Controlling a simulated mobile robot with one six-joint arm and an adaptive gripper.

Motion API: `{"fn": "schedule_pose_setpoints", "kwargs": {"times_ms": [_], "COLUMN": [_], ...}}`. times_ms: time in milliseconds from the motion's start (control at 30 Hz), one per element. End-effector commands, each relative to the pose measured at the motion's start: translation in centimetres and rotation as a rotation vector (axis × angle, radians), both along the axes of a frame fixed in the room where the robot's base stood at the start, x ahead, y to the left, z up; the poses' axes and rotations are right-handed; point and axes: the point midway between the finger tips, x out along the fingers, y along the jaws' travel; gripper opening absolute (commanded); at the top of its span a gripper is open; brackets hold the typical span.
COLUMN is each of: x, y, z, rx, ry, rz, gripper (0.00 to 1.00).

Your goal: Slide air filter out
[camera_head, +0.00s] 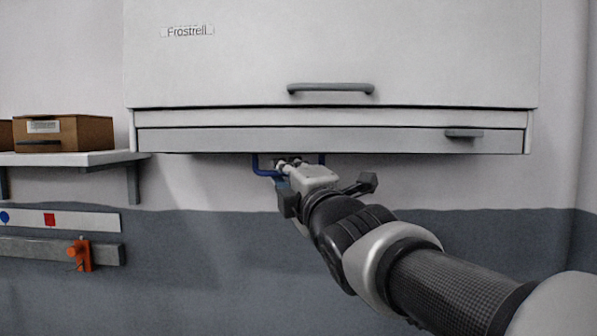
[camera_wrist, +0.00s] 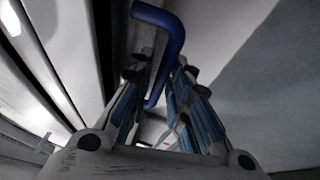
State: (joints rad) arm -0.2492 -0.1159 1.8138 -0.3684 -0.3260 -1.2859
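A white cabinet labelled Frostrell (camera_head: 230,60) hangs on the wall. A blue U-shaped handle (camera_head: 258,167) sticks out below its bottom edge; I take it to be the air filter's handle. The filter itself is not visible. My gripper (camera_head: 287,165) is under the cabinet at this handle and hides its middle part. In the wrist view the blue handle (camera_wrist: 172,38) curves down between the two fingers of my gripper (camera_wrist: 165,75). The fingers are apart, with blue pads facing inward. I cannot tell whether either finger touches the handle.
The cabinet has a grey bar handle (camera_head: 331,88) and a small latch (camera_head: 464,134) on its lower strip. A shelf (camera_head: 100,158) with cardboard boxes (camera_head: 65,133) is at the left, above a rail with an orange clamp (camera_head: 80,255). The wall below the cabinet is clear.

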Motion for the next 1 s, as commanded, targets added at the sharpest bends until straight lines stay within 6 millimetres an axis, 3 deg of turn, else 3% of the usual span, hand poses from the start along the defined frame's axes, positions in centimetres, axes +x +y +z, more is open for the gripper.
{"fn": "schedule_pose_setpoints", "kwargs": {"times_ms": [367,667,1000], "x": [0.71,0.68,0.67], "y": [0.29,0.27,0.27], "z": [0.1,0.1,0.12], "rx": [0.0,0.0,0.0], "ry": [0.0,0.0,0.0], "rz": [0.0,0.0,0.0], "gripper": [0.18,0.0,0.0]}}
